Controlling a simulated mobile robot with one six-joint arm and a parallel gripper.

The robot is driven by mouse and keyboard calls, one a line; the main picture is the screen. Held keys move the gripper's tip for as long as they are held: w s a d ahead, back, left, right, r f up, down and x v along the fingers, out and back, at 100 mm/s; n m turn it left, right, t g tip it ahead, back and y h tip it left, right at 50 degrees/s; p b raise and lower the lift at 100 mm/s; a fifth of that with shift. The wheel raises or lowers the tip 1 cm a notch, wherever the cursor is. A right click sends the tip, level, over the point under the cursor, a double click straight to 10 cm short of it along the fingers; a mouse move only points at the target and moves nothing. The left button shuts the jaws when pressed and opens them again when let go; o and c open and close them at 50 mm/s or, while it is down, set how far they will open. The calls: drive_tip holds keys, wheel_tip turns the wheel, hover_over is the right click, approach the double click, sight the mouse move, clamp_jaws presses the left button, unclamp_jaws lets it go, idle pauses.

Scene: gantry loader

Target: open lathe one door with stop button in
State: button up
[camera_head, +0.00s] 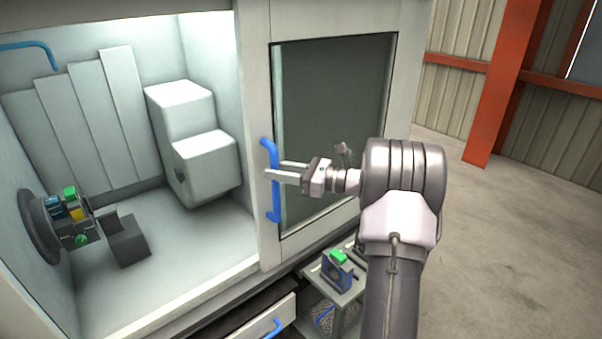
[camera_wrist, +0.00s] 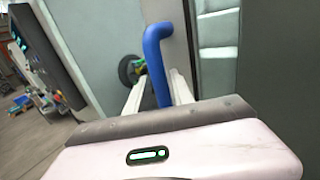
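The lathe's sliding door (camera_head: 255,110) is a pale framed panel with a dark window (camera_head: 335,110). It stands at the right, and the bay left of it is open to view. Its blue bar handle (camera_head: 277,205) is upright near the door's left edge. My gripper (camera_head: 272,169) is at the handle, with its fingers pointing left. In the wrist view the blue handle (camera_wrist: 155,50) runs between my two fingers (camera_wrist: 157,88), one on each side. Whether they press on it is not clear. A dark control panel (camera_wrist: 48,55) shows at the left of the wrist view; no stop button can be made out.
Inside the bay are a chuck (camera_head: 40,228) with coloured parts near it and a pale stepped block (camera_head: 205,160). Below the door are a drawer with a blue handle (camera_head: 272,328) and a small green-topped part (camera_head: 338,270). Open floor (camera_head: 510,230) lies right of my arm.

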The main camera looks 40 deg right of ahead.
drive_tip(key=p+v, duration=0.1)
drive_tip(key=v, duration=1.5)
drive_tip(key=shift+s, duration=0.2)
